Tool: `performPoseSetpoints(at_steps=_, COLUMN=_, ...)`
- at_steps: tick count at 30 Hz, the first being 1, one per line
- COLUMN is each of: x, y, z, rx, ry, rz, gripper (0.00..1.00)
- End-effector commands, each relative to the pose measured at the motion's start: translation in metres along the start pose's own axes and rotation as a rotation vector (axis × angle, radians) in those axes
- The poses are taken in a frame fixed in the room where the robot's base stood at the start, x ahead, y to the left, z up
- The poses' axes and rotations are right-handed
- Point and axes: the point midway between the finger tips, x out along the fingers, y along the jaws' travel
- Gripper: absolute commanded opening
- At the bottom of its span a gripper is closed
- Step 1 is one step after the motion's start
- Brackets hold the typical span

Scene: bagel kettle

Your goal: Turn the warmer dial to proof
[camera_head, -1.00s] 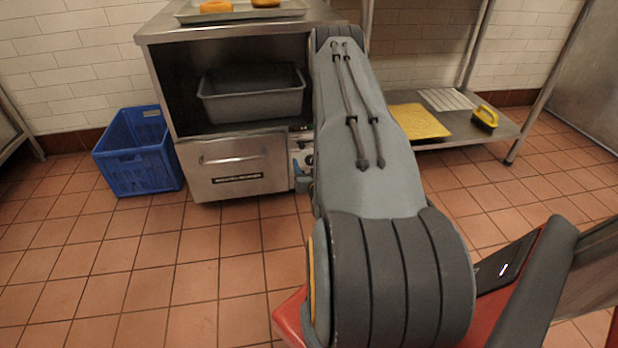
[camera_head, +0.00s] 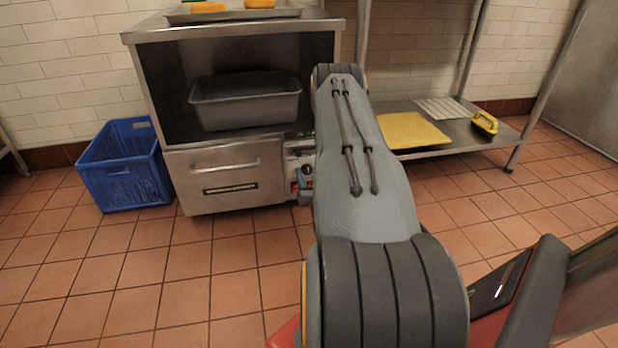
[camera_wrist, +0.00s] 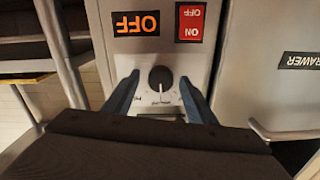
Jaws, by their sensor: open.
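The warmer dial (camera_wrist: 161,78) is a dark round knob on a light panel, seen upside down in the wrist view. Its white pointer line points down in that picture, toward small lettering too small to read. My gripper (camera_wrist: 160,88) is open, with one blue finger on each side of the dial and a visible space between each finger and the knob. In the head view the warmer's control panel (camera_head: 299,152) is at the right of the drawer front, and my gripper (camera_head: 302,186) is mostly hidden behind my arm.
An orange OFF display (camera_wrist: 136,23) and a red ON switch (camera_wrist: 190,22) are beside the dial. The warmer drawer (camera_head: 228,178) is shut. A blue crate (camera_head: 125,175) stands at left. A grey tub (camera_head: 246,105) sits in the warmer. A low shelf (camera_head: 450,135) is at right.

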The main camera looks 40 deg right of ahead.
Motion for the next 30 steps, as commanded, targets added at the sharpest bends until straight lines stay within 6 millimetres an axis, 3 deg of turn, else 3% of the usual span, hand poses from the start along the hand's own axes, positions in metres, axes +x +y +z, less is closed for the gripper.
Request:
performPoseSetpoints(at_steps=8, x=0.0023, y=-0.0002, z=-0.0007, rx=0.0, ry=0.001, rz=0.0, gripper=0.51)
performPoseSetpoints(at_steps=16, x=0.0021, y=0.0002, z=-0.0007, rx=0.0, ry=0.001, rz=0.0, gripper=0.1)
performPoseSetpoints(at_steps=30, x=0.001, y=0.0024, z=-0.0031, rx=-0.121, ry=0.001, rz=0.004, gripper=0.1)
